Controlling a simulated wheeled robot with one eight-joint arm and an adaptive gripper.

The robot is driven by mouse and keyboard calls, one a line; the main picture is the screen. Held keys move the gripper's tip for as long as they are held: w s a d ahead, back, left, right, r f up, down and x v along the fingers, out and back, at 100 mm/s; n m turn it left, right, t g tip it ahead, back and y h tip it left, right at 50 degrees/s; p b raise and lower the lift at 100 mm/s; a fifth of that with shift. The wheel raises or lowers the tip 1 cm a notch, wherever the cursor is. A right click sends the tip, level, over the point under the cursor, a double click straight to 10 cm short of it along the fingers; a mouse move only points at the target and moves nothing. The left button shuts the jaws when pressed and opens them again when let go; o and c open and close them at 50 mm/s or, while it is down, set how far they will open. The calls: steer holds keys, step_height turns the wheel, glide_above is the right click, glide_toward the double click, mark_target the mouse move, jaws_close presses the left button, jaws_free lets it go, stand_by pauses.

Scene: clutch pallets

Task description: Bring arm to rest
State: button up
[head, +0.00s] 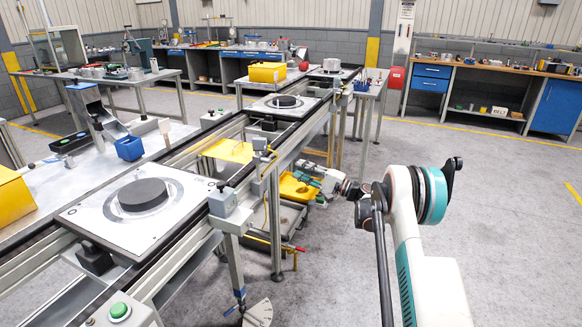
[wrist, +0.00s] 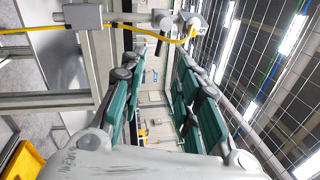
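My arm reaches out on the right side in the head view, with my gripper (head: 308,172) beside the conveyor, below its top edge. In the wrist view my gripper (wrist: 158,75) has its two green-padded fingers well apart. Nothing is between them, so it is open and empty. Close to the front, a white pallet (head: 78,215) on the conveyor carries a dark round disc (head: 143,195). Further along are a second pallet with a disc (head: 285,101) and a third at the far end (head: 331,64).
The conveyor frame (head: 275,215) stands close to my gripper. A yellow bin (head: 292,188) is beneath and behind the gripper. The floor on the right (head: 510,200) is clear up to the workbench (head: 500,70).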

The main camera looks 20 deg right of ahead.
steer(key=shift+v, duration=0.85)
steer(key=s+a+r+n+g+h, duration=0.1)
steer(key=a+r+g+h, duration=0.1)
steer(key=a+r, duration=0.35)
steer(key=s+a+r+n+g+h, duration=0.1)
steer(key=s+a+r+n+h, duration=0.15)
steer(key=s+a+r, duration=0.4)
steer(key=s+a+r+n+g+h, duration=0.1)
steer(key=s+a+r+g+h, duration=0.2)
steer(key=s, duration=0.7)
steer(key=s+d+f+n+h, duration=0.1)
steer(key=s+h, duration=0.1)
steer(key=s, duration=0.9)
steer(key=s+f+n+h, duration=0.2)
steer(key=s+h, duration=0.1)
steer(key=s, duration=0.8)
steer(key=s+d+f+n+h, duration=0.1)
steer(key=s+n+h, duration=0.1)
steer(key=s, duration=1)
steer(key=shift+d+f+h, duration=0.3)
steer(key=shift+f+h, duration=0.05)
steer(key=shift+n, duration=0.25)
